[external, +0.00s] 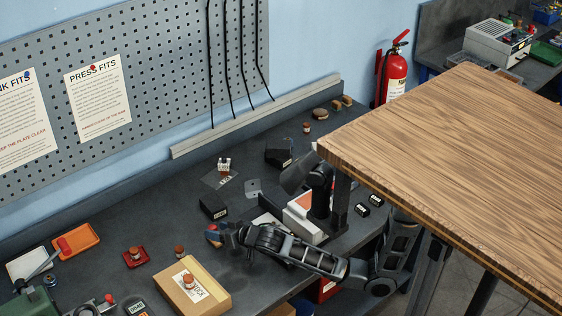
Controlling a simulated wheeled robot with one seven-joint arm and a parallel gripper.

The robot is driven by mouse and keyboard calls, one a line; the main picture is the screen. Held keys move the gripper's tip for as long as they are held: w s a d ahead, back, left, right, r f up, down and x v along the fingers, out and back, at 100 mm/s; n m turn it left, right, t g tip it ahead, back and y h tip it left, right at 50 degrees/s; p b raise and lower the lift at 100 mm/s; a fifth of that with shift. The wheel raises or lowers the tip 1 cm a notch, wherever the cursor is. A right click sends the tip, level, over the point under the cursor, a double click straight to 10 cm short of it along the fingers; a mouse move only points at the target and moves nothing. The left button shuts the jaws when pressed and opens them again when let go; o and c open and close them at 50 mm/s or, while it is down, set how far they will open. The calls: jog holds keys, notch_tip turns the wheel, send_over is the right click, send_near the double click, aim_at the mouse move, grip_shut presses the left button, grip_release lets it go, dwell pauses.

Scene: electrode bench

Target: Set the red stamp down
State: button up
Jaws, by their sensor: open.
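A small stamp with a brown knob (134,252) stands on a red pad (145,259) at the left of the dark bench. Another similar stamp (180,251) stands just right of it, and a third (188,281) stands on the label of a tan box. I cannot tell for sure which one is the red stamp. My gripper (212,236) is open, low over the bench, to the right of these stamps and beyond the tan box. A small orange and blue patch shows at its tip; whether this is part of the gripper is unclear. The fingertips are too small to see well.
The tan box (211,285) lies in front of my gripper. A black block (213,207) stands close behind it. An orange tray (77,240) and a green machine (30,303) are at the left. A wooden tabletop (450,160) covers the right. Bare bench lies between the red pad and black block.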

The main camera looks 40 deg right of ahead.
jog(key=v, duration=0.9)
jog(key=shift+b, duration=0.3)
jog(key=s+d+n+y, duration=0.1)
jog(key=s+d, duration=0.1)
jog(key=s, duration=0.1)
jog(key=s+d+f+n+y, duration=0.1)
jog(key=s+d, duration=0.2)
jog(key=s+d+f+n+t+y+p, duration=0.1)
jog(key=s+d+n, duration=0.1)
jog(key=s, duration=0.2)
jog(key=shift+d+f+y, duration=0.2)
jog(key=shift+d+y, duration=0.05)
jog(key=shift+y, duration=0.05)
jog(key=shift+t, duration=0.3)
jog(key=v, duration=0.4)
jog(key=p+v, duration=0.1)
jog(key=v, duration=0.4)
jog(key=shift+w+d, duration=0.25)
jog(key=shift+d, duration=0.15)
jog(key=s+d+f+m+h+b, duration=0.1)
jog(key=s+d+m+h, duration=0.1)
jog(key=d, duration=0.5)
jog(key=s+d+f+m+h+b, duration=0.1)
jog(key=s+d+h, duration=0.3)
jog(key=d, duration=0.4)
jog(key=shift+s+f+m+h, duration=0.35)
jog(key=shift+f+m+h, duration=0.15)
jog(key=shift+f, duration=0.2)
